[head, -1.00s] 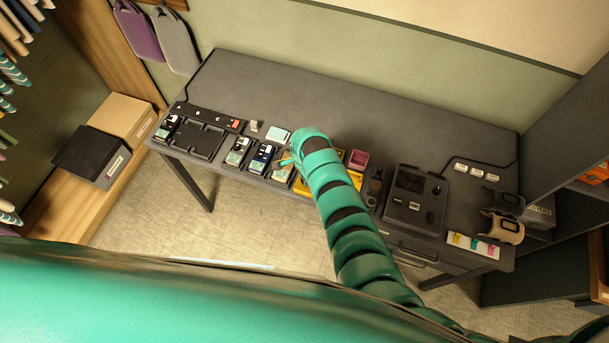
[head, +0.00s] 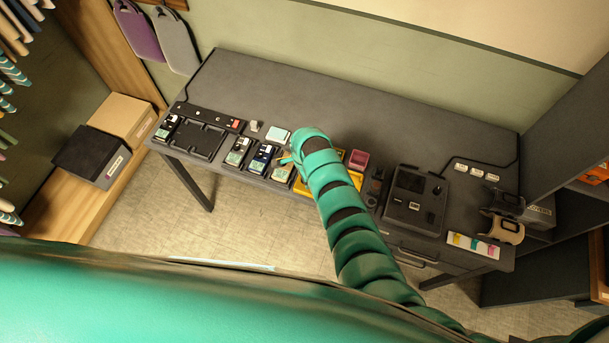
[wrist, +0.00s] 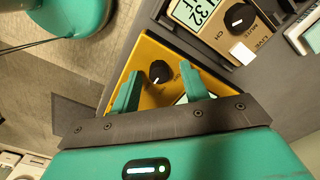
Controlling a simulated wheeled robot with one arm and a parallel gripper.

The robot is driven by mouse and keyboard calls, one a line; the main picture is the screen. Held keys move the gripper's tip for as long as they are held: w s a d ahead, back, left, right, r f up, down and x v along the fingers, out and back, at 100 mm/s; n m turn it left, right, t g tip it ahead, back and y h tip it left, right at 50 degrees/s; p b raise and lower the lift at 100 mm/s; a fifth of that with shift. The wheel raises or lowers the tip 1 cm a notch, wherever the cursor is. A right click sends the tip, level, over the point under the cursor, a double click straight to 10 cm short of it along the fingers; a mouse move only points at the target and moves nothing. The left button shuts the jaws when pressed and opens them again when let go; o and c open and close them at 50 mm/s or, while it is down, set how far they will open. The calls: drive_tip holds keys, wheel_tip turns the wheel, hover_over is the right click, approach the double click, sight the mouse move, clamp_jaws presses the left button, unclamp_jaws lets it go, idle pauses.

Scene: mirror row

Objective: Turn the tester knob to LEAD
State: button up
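In the wrist view a yellow unit (wrist: 150,53) carries a round black knob (wrist: 160,71) with a pale pointer mark. I take it to be the tester; its lettering is not readable, so I cannot tell the setting. My gripper (wrist: 160,76) is open, with one green finger to each side of the knob in the picture and gaps between. I cannot tell how far above the knob the fingertips are. Part of a display shows behind the right finger. In the head view my arm hides much of the yellow unit (head: 356,183).
In the head view several packs (head: 262,158) line the desk's front edge beside a black dock (head: 197,138). The desk's back (head: 330,95) is clear.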

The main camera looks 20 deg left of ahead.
drive_tip(key=shift+r+b, duration=1.35)
drive_tip(key=shift+r, duration=1.45)
wheel_tip(320, 180, up, 12)
drive_tip(key=p, duration=0.2)
drive_tip(key=shift+f+p, duration=0.15)
drive_tip(key=shift+p, duration=0.15)
